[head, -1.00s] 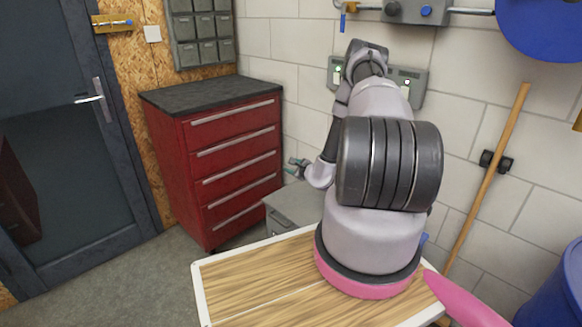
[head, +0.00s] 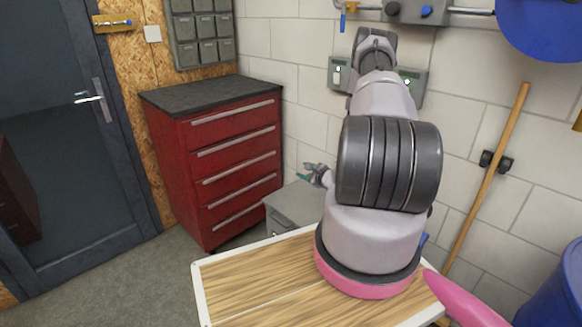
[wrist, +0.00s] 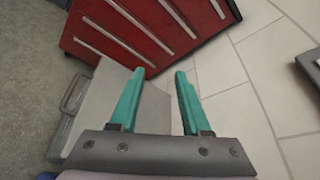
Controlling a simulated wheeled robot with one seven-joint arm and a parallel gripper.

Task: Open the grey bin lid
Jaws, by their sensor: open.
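The grey bin (head: 290,214) stands on the floor between the red drawer cabinet and my arm, partly hidden behind the wooden top and my arm. Its flat grey lid looks closed. In the wrist view the lid (wrist: 98,100) lies below and left of the fingers, with a handle (wrist: 74,92) on the bin's left side. My gripper (wrist: 155,80) is open and empty, its two green fingers spread apart. In the head view my gripper (head: 306,174) is small, above the lid near the wall, and apart from the lid as far as I can tell.
A red drawer cabinet (head: 222,160) stands left of the bin. The tiled wall (head: 306,95) is close behind. A wooden top with a white edge (head: 255,283) is in front. A wooden pole (head: 487,180) leans at the right beside a blue barrel (head: 562,290).

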